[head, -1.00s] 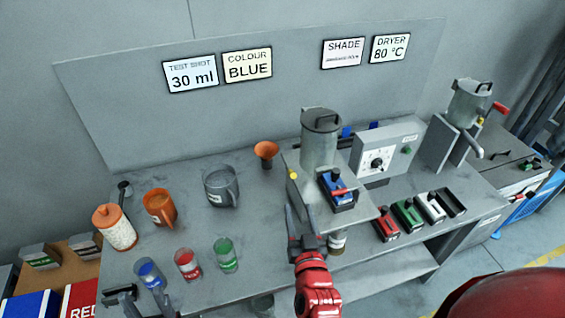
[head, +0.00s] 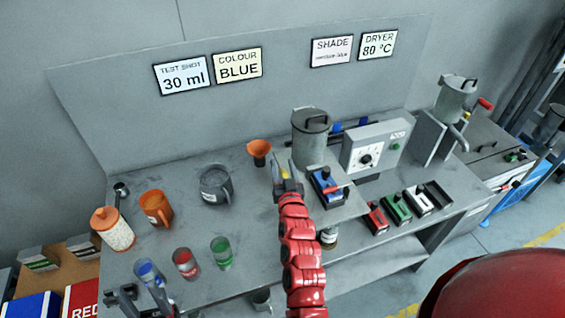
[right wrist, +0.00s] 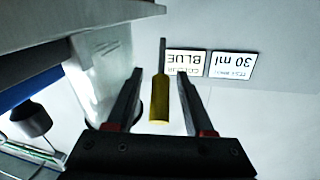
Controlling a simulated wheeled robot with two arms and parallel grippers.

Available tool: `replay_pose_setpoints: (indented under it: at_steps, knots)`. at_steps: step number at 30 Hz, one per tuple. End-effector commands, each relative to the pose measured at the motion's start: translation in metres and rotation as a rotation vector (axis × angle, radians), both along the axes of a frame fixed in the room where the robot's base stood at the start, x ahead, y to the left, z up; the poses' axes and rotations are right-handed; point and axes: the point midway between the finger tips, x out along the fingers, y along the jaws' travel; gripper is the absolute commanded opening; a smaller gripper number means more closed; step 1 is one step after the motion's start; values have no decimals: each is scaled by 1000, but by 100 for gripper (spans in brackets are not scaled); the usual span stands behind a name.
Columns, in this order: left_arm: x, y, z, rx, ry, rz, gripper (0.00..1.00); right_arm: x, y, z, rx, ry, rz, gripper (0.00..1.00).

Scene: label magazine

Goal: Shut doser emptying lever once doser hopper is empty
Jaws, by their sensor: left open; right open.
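The doser's lidded grey hopper (head: 310,150) stands on the raised stand at the middle of the bench. Its walls look pale and see-through in the right wrist view (right wrist: 108,75), with no contents I can make out. The emptying lever (right wrist: 159,100) shows there as a yellow grip on a thin rod, between the two fingers and apparently untouched. My right gripper (head: 287,176) is open beside the hopper's lower left and largely hides the lever in the head view. My left gripper (head: 138,291) is open and low at the bench's front left, near the blue-marked cup.
A blue cassette with a red lever (head: 326,187) sits just right of my right gripper. A control box (head: 375,148) stands behind it. An orange funnel (head: 259,150), a grey jug (head: 215,186), an orange jug (head: 155,206) and several cups occupy the bench's left side.

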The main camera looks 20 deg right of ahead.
Motion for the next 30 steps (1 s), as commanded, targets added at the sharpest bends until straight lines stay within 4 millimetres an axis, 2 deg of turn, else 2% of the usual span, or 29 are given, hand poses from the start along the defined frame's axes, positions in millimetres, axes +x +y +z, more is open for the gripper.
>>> replay_pose_setpoints:
  at_steps: [11, 18, 20, 30]
  knots:
    - [0, 0, 1, 0, 0, 0, 53, 4, -1, 1, 0, -2, -1, 51]
    - [0, 0, 1, 0, 0, 0, 53, 4, -1, 0, -1, -1, 0, 8]
    - [0, 0, 1, 0, 0, 0, 53, 4, -1, 1, -1, -1, 0, 0]
    - [0, 0, 1, 0, 0, 0, 53, 4, -1, 1, -1, -1, 0, 0]
